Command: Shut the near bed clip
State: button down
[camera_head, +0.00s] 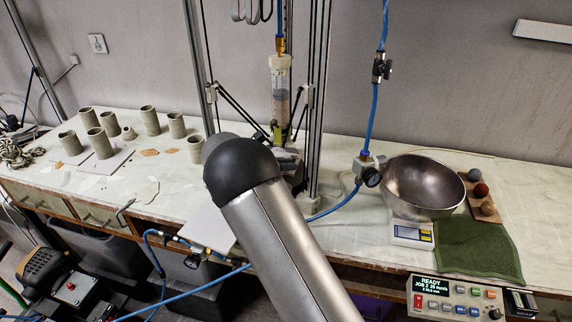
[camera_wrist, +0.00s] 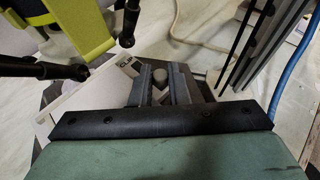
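In the wrist view my gripper (camera_wrist: 163,78) points down at the printer's bed area, its two dark fingers a little apart. A small grey rounded piece (camera_wrist: 184,74) shows at the fingertips; I cannot tell whether it is part of the near bed clip or whether a finger touches it.
A clear syringe (camera_head: 281,88) hangs above the bed among upright rails. A yellow-green bracket (camera_wrist: 85,30) and black rods crowd the wrist view's upper left. A blue hose (camera_head: 335,207) runs at right. Clay cylinders (camera_head: 101,143) stand left; a steel bowl (camera_head: 424,187) stands right.

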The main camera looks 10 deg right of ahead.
jog(key=b, duration=0.1)
jog(key=n+t, duration=0.1)
jog(key=n+t+y+b, duration=0.1)
jog(key=shift+s+d+f+b, duration=0.25)
jog(key=shift+s+b, duration=0.05)
jog(key=n+t+b, duration=0.1)
jog(key=n+t+y+b, duration=0.1)
jog(key=shift+s+d+y+b, duration=0.1)
jog(key=shift+d+y+b, duration=0.2)
jog(key=shift+b, duration=0.1)
jog(key=shift+d+n+t+y+b, duration=0.2)
jog(key=shift+n+t+y+b, duration=0.5)
jog(key=shift+n+b, duration=0.35)
jog(key=shift+r, duration=0.2)
jog(key=c, duration=1.4)
grip_release()
jog(key=shift+s, duration=0.1)
